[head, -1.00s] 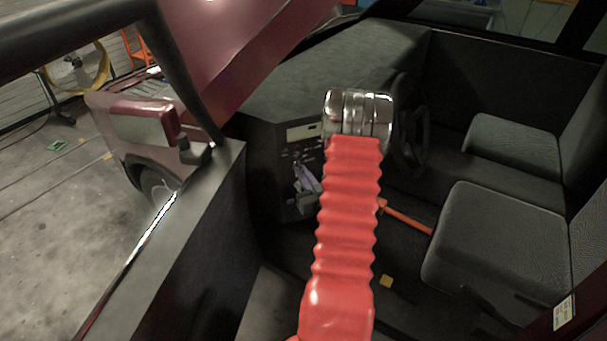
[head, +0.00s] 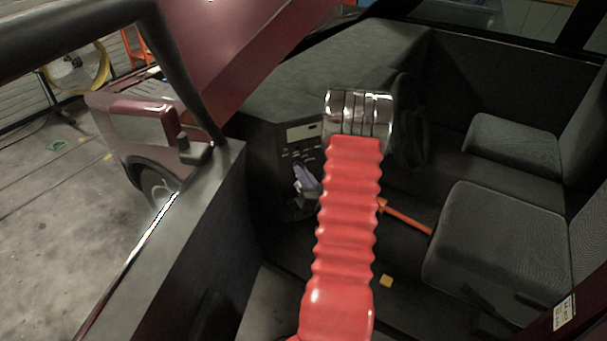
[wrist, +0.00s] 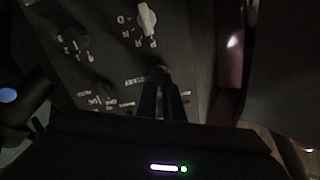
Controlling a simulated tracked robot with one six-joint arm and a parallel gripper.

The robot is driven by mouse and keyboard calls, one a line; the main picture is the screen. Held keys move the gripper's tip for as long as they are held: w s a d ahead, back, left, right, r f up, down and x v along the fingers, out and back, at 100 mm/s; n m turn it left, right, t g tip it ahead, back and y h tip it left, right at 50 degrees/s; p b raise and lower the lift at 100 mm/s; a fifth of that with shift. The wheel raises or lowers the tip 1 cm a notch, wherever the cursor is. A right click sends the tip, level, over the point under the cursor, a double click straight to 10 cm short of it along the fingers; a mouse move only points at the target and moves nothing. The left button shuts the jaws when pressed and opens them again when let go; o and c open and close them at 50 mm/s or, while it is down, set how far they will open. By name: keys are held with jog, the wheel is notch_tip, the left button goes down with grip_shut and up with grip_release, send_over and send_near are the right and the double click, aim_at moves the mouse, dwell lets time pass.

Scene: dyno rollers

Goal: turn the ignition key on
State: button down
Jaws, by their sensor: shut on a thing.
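My gripper (wrist: 160,84) is at the dark dash panel in the wrist view. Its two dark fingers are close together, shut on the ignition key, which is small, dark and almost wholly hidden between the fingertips. How far the key is turned cannot be told. In the head view my gripper (head: 305,182) shows as a small purple-grey shape against the panel, partly behind my red arm; the key cannot be made out there.
A pale selector knob (wrist: 147,18) marked D, N, R and a dark numbered knob (wrist: 83,39) sit on the panel. In the head view are a display (head: 303,131), a seat (head: 490,240), an orange lever (head: 408,217) and the door sill (head: 150,270).

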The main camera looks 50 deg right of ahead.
jog(key=m, duration=0.4)
jog(key=shift+m, duration=0.3)
jog(key=shift+s+d, duration=0.1)
jog(key=c, duration=1.9)
grip_release()
jog(key=v, duration=1.3)
jog(key=shift+s+a, duration=0.25)
jog(key=shift+s, duration=0.05)
jog(key=shift+f, duration=0.1)
